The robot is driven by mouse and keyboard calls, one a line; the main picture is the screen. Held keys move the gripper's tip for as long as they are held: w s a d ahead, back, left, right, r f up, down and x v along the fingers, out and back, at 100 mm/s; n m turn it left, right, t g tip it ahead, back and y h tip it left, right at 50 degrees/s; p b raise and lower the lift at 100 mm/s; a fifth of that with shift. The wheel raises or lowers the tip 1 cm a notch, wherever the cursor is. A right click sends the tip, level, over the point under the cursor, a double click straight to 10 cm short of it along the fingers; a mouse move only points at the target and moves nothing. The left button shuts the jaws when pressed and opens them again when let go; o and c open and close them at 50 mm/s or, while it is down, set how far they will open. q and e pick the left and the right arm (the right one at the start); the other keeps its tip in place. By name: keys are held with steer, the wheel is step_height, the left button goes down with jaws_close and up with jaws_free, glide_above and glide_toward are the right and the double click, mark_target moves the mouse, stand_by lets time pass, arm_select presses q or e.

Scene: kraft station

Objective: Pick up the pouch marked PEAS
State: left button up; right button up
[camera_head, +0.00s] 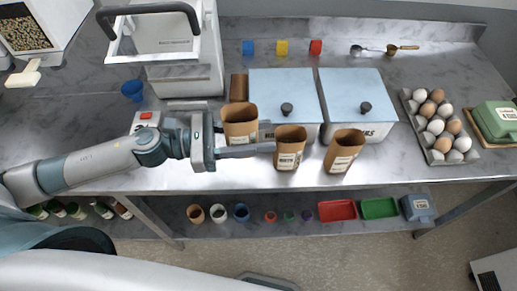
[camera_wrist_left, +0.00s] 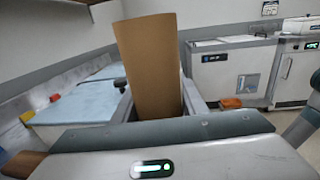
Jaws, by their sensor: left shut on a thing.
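My left gripper (camera_head: 262,139) reaches in from the left over the front of the counter. It is shut on a brown pouch (camera_head: 239,116), which has an open top and a pale label too small to read. One finger crosses the pouch's lower front, so its base is hidden and I cannot tell if it touches the counter. In the left wrist view the held pouch (camera_wrist_left: 150,65) stands tall between the fingers. Two more brown pouches stand to the right, a middle one (camera_head: 290,141) and a right one (camera_head: 343,145). I cannot make out PEAS on any label. My right gripper is not in view.
Two blue-lidded bins (camera_head: 283,84) (camera_head: 352,88) stand behind the pouches, with another brown item (camera_head: 239,86) beside them. An egg tray (camera_head: 447,142) and a green box (camera_head: 497,121) are at the right. A white machine (camera_head: 183,75) stands at the back left. The front edge is close to the pouches.

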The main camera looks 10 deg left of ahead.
arm_select(q)
step_height(320, 180, up, 8)
steer(key=shift+r+p, duration=0.15)
steer(key=shift+p, duration=0.15)
